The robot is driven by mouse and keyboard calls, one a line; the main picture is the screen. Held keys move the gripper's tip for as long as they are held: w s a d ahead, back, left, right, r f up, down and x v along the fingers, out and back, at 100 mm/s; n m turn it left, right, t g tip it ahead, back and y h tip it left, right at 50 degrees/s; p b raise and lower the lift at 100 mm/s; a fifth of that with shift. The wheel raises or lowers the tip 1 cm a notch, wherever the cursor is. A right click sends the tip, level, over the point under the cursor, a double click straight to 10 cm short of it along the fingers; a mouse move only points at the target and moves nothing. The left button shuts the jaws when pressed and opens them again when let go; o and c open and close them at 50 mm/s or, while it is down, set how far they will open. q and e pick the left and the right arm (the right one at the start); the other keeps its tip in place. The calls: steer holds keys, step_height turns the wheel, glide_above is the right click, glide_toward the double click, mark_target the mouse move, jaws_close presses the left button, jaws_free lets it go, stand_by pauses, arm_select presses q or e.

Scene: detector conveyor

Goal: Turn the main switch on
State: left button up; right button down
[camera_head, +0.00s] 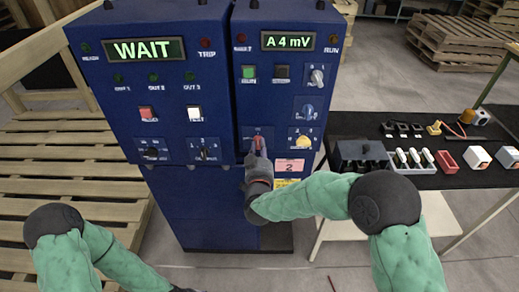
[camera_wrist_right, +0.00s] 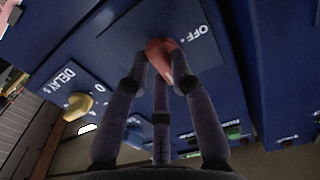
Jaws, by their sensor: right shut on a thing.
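The main switch is a red rotary handle (camera_head: 259,142) on a dark blue plate, low on the right-hand blue cabinet (camera_head: 248,107). In the right wrist view the red handle (camera_wrist_right: 158,52) sits between my fingertips, and its plate (camera_wrist_right: 122,40) carries an "OFF" label. My right gripper (camera_head: 258,158) is shut on the handle, with fingers on both sides of it in the wrist view (camera_wrist_right: 163,72). The fingers hide part of the handle and plate, and I cannot tell its exact angle.
The cabinet displays read "WAIT" (camera_head: 143,50) and "A 4 mV" (camera_head: 287,41). A yellow knob (camera_head: 301,141) is just right of the switch; it also shows in the wrist view (camera_wrist_right: 78,107). A black table (camera_head: 446,180) with parts stands right. Wooden pallets (camera_head: 62,190) lie left.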

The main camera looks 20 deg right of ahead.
steer(key=shift+f, duration=0.1)
steer(key=c, duration=1.1)
jaws_free()
steer(key=shift+o, duration=0.2)
steer(key=shift+s, duration=0.1)
steer(key=v, duration=1.2)
step_height(320, 180, down, 24)
steer(key=s+a+n+g+y, duration=0.2)
steer(key=g+y, duration=0.4)
steer(key=g, duration=0.2)
steer(key=s+a+f+m+g+y, duration=0.1)
steer(key=s+a+f+g+y, duration=0.1)
steer(key=s+f+g, duration=0.7)
steer(key=s+f+y, duration=0.1)
steer(key=s+f, duration=0.4)
steer(key=s, duration=0.3)
steer(key=shift+s+a+f, duration=0.2)
steer(key=shift+a+f, duration=0.1)
steer(key=shift+f, duration=0.05)
